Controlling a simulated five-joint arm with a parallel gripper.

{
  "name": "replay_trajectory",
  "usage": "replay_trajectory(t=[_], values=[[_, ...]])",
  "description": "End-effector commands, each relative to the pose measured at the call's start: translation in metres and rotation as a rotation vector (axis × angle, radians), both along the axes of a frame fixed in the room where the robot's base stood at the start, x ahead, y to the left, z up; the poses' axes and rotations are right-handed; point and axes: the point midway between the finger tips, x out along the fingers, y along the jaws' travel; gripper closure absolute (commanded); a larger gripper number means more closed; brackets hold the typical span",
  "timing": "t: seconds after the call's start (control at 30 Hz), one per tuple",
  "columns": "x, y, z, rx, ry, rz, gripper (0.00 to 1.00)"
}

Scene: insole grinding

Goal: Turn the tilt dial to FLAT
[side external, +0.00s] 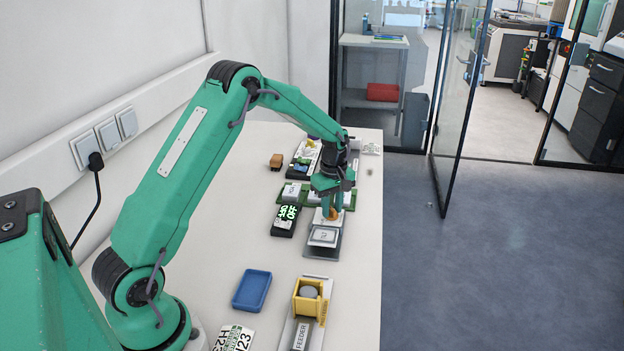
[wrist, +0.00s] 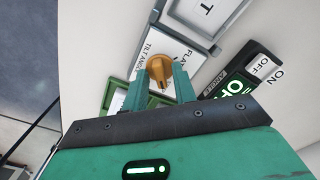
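The tilt dial is an orange-brown knob (wrist: 159,70) on a white plate labelled TILT ANGLE (wrist: 158,45), with a partly covered FLAT mark beside it. In the side view the knob (side external: 333,214) shows just below my gripper (side external: 331,204), which points down over it. In the wrist view my gripper (wrist: 160,82) has one green finger on each side of the knob. Whether the fingers touch it is not clear. Which mark the knob points at cannot be read, and part of the plate is hidden by the fingers.
A grey tray with a white plate (side external: 323,237) lies just in front. A blue tray (side external: 252,290) and the yellow feeder (side external: 310,298) are nearer, with bare table between.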

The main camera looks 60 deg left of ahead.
Motion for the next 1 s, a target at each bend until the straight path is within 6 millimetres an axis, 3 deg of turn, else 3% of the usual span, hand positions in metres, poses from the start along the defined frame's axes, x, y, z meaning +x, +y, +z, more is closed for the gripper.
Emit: replay_trajectory(t=[0.17, 0.3, 0.63, 1.0], values=[[0.0001, 0.0001, 0.0003, 0.000, 0.000, 0.000, 0.75], [0.0002, 0.0000, 0.0003, 0.000, -0.001, 0.000, 1.00], [0.0003, 0.0001, 0.0003, 0.000, -0.001, 0.052, 1.00], [0.0004, 0.0001, 0.0003, 0.000, -0.001, 0.332, 1.00]])
